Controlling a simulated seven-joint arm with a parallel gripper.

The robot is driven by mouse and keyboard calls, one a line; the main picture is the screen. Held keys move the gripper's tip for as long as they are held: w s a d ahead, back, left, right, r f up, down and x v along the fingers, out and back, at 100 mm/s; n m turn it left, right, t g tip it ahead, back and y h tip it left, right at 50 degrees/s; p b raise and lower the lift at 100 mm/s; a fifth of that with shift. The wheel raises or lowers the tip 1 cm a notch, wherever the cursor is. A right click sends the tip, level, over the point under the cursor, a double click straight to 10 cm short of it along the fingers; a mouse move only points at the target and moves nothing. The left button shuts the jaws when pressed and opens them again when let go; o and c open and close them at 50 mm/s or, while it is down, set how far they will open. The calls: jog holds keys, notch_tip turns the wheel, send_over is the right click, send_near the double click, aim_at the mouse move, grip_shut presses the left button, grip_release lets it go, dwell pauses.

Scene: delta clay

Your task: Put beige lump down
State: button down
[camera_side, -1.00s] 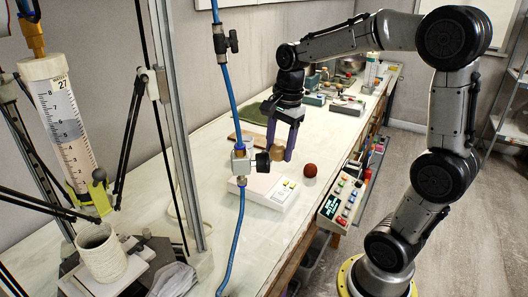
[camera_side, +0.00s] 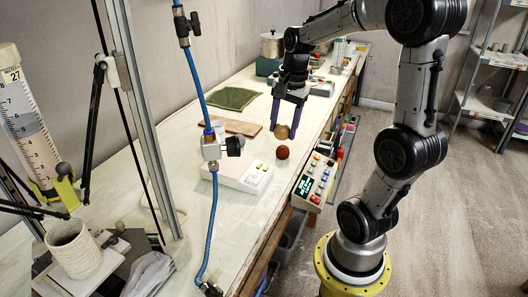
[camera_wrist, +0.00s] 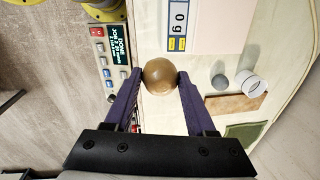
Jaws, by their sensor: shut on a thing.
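The beige lump is a smooth tan-brown ball (camera_side: 283,132) held between the purple fingers of my gripper (camera_side: 285,128). In the wrist view the lump (camera_wrist: 159,76) sits between both fingertips (camera_wrist: 160,78), which press on its sides. In the side view it appears just above a dark red ball (camera_side: 282,152) on the white bench (camera_side: 215,215). I cannot tell how high the lump is above the bench. The red ball does not show in the wrist view.
A white scale (camera_side: 238,174) lies left of the red ball; its display reads 0 g in the wrist view. A button box (camera_side: 315,180) hangs at the bench's front edge. A wooden board (camera_side: 238,127) and green mat (camera_side: 234,97) lie behind. A blue hose (camera_side: 204,100) crosses the foreground.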

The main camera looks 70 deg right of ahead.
jog(key=shift+s+d+f+m, duration=0.25)
jog(key=shift+s+d+m, duration=0.2)
jog(key=shift+d, duration=0.35)
jog(key=w+d+f, duration=0.4)
jog(key=w+d, duration=0.1)
jog(key=w, duration=0.1)
send_over(264, 151)
jog(key=f, duration=0.3)
jog(key=s+f, duration=0.1)
jog(key=f, duration=0.1)
jog(key=shift+a+f, duration=0.15)
jog(key=shift+a, duration=0.15)
jog(key=shift+w+d+f, duration=0.1)
jog(key=shift+w+f, duration=0.05)
jog(key=shift+f, duration=0.75)
jog(key=shift+w+d+f, duration=0.1)
jog(key=shift+f, duration=0.8)
jog(key=shift+f, duration=0.1)
jog(key=c, duration=0.5)
grip_release()
